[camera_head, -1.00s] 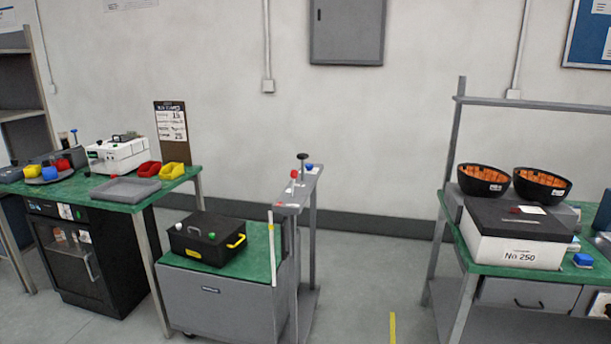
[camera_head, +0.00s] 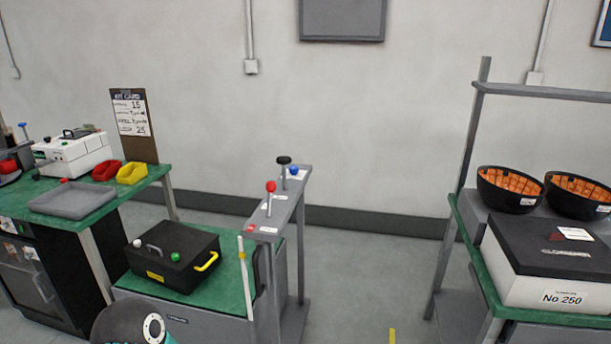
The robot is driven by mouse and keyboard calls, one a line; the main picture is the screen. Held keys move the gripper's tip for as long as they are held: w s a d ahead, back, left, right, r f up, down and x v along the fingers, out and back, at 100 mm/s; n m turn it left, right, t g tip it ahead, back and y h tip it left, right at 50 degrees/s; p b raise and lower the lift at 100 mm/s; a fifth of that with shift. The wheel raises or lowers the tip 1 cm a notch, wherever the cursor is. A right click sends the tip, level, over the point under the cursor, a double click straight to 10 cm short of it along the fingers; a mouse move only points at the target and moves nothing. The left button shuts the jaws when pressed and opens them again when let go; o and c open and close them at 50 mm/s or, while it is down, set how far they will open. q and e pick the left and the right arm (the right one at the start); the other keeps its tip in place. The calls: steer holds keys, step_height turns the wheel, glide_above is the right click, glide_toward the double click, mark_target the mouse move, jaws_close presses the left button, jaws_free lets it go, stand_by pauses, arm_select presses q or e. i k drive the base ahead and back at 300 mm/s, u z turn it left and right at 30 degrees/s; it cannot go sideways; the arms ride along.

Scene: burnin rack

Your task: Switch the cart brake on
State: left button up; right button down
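The cart (camera_head: 205,316) stands in the middle left, with a green top and grey sides. A narrow grey panel (camera_head: 275,207) on a post stands at its right side and carries three upright levers. The red-knobbed lever (camera_head: 270,187) is nearest, the black-knobbed lever (camera_head: 284,161) is farther back, and the blue-knobbed lever (camera_head: 293,171) is at the right. Small labels lie by the levers, too small to read, so I cannot tell which one is the brake. Part of my arm shows at the bottom edge, before the cart. Neither gripper is in view.
A black case (camera_head: 172,255) with a yellow handle sits on the cart. A green-topped bench (camera_head: 150,179) with a grey tray (camera_head: 72,199) is at the left. A rack (camera_head: 467,238) with a white box (camera_head: 548,290) is at the right. Floor between cart and rack is clear.

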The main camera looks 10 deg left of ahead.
mark_target(270, 187)
steer(key=u, duration=0.3)
steer(key=i, duration=1.05)
steer(key=u, duration=0.7)
steer(key=k, duration=0.85)
steer(key=u, duration=0.2)
steer(key=i, duration=0.9)
steer(key=z, duration=0.1)
